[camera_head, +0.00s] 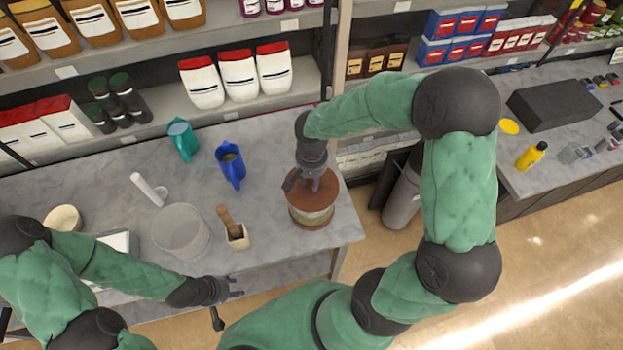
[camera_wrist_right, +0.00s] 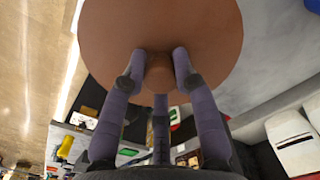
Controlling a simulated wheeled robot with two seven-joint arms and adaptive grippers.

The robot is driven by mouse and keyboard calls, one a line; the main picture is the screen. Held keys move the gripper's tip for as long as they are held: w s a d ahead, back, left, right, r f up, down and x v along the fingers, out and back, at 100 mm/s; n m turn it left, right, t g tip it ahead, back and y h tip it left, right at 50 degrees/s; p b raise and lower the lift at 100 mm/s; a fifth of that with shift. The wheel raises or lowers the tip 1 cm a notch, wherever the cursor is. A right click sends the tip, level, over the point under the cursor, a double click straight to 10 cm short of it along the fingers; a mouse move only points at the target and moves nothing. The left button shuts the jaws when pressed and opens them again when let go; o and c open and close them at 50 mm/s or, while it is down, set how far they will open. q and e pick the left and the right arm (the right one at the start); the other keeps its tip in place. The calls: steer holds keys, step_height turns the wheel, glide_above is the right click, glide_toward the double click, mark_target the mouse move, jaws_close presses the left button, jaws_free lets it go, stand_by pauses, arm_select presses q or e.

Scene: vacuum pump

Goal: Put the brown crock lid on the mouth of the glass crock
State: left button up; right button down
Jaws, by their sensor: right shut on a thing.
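The brown crock lid (camera_head: 325,190) is a round disc, seen in the head view at the right end of the grey table. My right gripper (camera_head: 310,185) is above it, shut on its central knob (camera_wrist_right: 160,72); the lid's broad face (camera_wrist_right: 215,30) fills the top of the right wrist view. Directly below the lid is the glass crock (camera_head: 313,217), with greenish-brown contents. The lid hides its mouth, and I cannot tell whether lid and rim touch. My left gripper (camera_head: 234,291) is empty, low by the table's front edge; its finger opening is too small to judge.
Stocked shelves (camera_head: 150,134) rise behind. A grey cylinder (camera_head: 402,200) stands right of the table.

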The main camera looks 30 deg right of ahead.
steer(key=shift+f+b, duration=0.35)
steer(key=shift+f, duration=0.05)
steer(key=c, duration=0.9)
jaws_free()
step_height(320, 180, up, 12)
